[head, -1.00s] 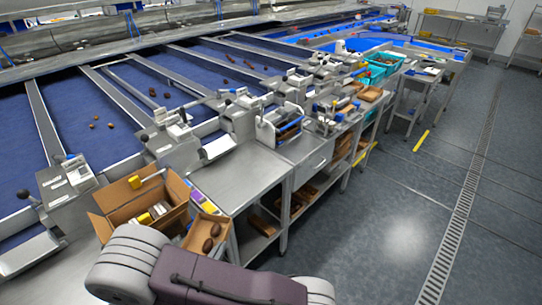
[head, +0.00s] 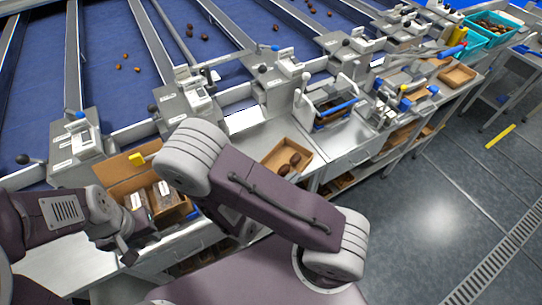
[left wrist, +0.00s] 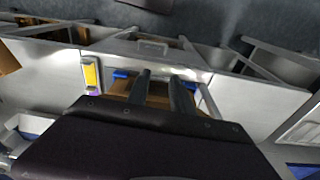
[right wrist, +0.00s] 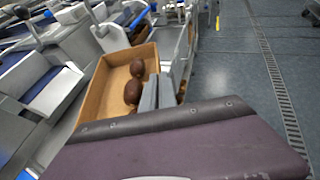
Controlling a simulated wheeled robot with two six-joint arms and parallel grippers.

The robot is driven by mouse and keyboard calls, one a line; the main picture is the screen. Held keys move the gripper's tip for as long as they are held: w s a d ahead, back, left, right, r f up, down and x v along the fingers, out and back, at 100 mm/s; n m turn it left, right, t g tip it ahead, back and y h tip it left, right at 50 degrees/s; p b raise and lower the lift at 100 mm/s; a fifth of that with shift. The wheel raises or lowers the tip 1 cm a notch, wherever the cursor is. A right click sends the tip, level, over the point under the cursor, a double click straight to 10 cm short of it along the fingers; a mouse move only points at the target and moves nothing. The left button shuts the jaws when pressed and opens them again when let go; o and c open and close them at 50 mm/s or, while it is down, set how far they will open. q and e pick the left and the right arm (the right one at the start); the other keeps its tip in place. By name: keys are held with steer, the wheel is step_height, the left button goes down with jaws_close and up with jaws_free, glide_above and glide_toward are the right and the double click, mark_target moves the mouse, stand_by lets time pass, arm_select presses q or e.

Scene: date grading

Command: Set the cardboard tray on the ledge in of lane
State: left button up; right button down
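The cardboard tray (head: 268,160), with two dark brown dates in it, shows in the head view over the steel bench in front of the lanes. Part of it is behind my right arm. In the right wrist view the tray (right wrist: 100,92) is close, and my right gripper (right wrist: 158,92) has its fingers together at the tray's near right wall. I cannot tell whether the tray touches the bench. My left gripper (head: 126,252) is low at the left of the head view; in the left wrist view its fingers (left wrist: 162,88) are apart with nothing seen between them.
An open cardboard box (head: 122,168) with packs inside stands left of my right arm. A metal rack device with a blue handle (head: 338,107) stands right of the tray. An empty-looking brown tray (head: 457,75) lies further right. Blue lanes (head: 120,50) run behind.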

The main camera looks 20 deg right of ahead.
mark_target(279, 162)
steer(key=w+f+b, duration=0.1)
steer(key=b, duration=0.1)
steer(key=f+b, duration=0.1)
steer(key=b, duration=0.2)
steer(key=shift+w+f, duration=0.15)
steer(key=shift+w, duration=0.2)
steer(key=w+f, duration=0.1)
steer(key=w, duration=0.2)
steer(key=w+f, duration=0.2)
steer(key=w, duration=0.1)
steer(key=w+d+f+p, duration=0.1)
steer(key=w, duration=0.2)
steer(key=shift+w+f, duration=0.35)
step_height(279, 162, down, 4)
steer(key=shift+r, duration=0.15)
steer(key=shift+f, duration=0.3)
steer(key=c, duration=1.7)
jaws_free()
